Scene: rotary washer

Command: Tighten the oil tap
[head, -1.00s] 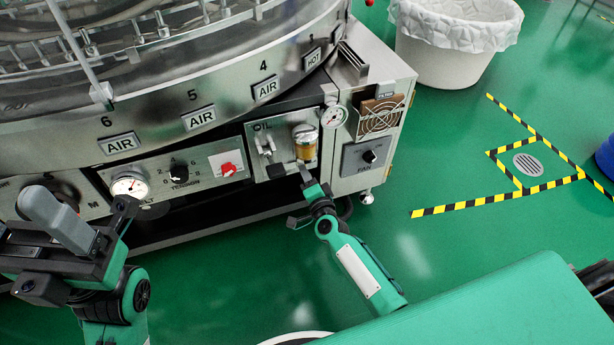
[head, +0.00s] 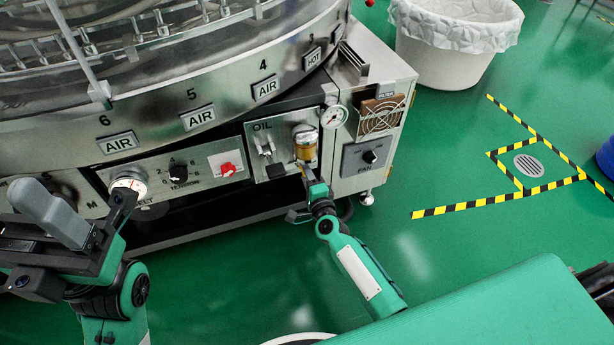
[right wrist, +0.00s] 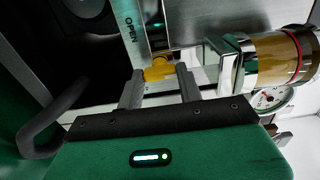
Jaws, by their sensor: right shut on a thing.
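The oil unit, with an amber glass jar (head: 305,146) and a silver cap, is on the washer's front panel under the OIL label; the jar also shows in the right wrist view (right wrist: 275,58). A yellow tap (right wrist: 158,70) sits below it, beside a strip marked OPEN. My right gripper (head: 306,177) is at the tap, below the jar. In the right wrist view its two grey fingers (right wrist: 160,88) are on either side of the tap, shut on it. In the head view the gripper mostly hides the tap. My left gripper (head: 85,205) is open and empty in front of the belt gauge.
The washer (head: 215,90) fills the upper left. Its panel has a tension knob (head: 178,172), a red switch (head: 228,169), a pressure gauge (head: 334,116) and a fan knob (head: 369,156). A white lined bin (head: 445,60) stands behind right.

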